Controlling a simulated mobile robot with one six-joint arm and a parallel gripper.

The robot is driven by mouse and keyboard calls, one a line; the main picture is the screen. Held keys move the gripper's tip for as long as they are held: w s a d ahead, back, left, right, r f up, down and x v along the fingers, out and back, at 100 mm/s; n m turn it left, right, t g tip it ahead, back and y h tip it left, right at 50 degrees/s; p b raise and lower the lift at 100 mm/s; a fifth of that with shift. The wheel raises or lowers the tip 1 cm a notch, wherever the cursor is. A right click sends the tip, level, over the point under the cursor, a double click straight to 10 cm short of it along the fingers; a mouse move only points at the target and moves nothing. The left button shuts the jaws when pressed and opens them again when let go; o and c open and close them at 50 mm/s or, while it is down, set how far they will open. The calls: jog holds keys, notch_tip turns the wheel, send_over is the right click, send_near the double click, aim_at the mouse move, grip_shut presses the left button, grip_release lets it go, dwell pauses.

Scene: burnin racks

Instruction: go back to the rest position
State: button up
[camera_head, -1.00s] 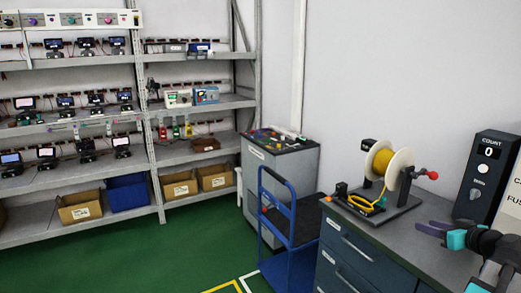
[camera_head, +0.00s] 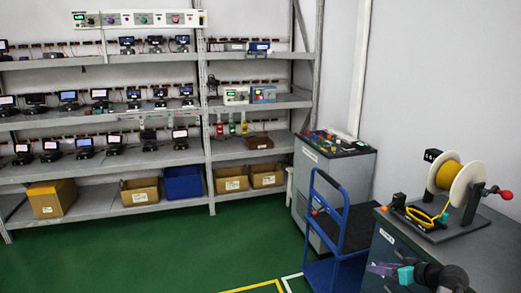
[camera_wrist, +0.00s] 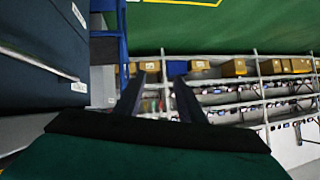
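My gripper (camera_head: 380,270) shows at the lower right of the head view, in front of the grey cabinet and bench, with nothing visible in it. In the wrist view my gripper (camera_wrist: 160,95) has two dark fingers standing apart, with the distant shelves seen between them. It is open and empty. My arm's lower part is cut off by the frame edge.
A bench (camera_head: 490,240) with a yellow cable spool (camera_head: 447,177) stands at right. A blue cart (camera_head: 325,270) and a grey cabinet (camera_head: 335,185) stand left of it. Metal shelves (camera_head: 110,210) line the back wall. The green floor (camera_head: 150,260) is clear at left.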

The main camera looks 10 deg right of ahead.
jog(key=s+a+f+n+g+y, duration=0.1)
jog(key=a+f+g, duration=0.2)
jog(key=a+f, duration=0.85)
jog(key=s+a+f+n+g+y, duration=0.1)
jog(key=a+f+g+y, duration=0.15)
jog(key=a+f, duration=0.95)
jog(key=s+a+f+n+g+h, duration=0.15)
jog(key=s+a+f+g, duration=0.25)
jog(key=s+a+f, duration=0.45)
jog(key=s+a+f+g+h, duration=0.2)
jog(key=s+a+f+g, duration=0.3)
jog(key=s+a, duration=0.5)
jog(key=s+d+f+m+g+h, duration=0.1)
jog(key=s+d+f+m+h, duration=0.1)
jog(key=s, duration=0.3)
jog(key=s+d+f+m+g+h, duration=0.1)
jog(key=s+d+f+m+h, duration=0.1)
jog(key=s+d, duration=0.3)
jog(key=shift+s+m, duration=0.45)
jog(key=shift+s, duration=0.1)
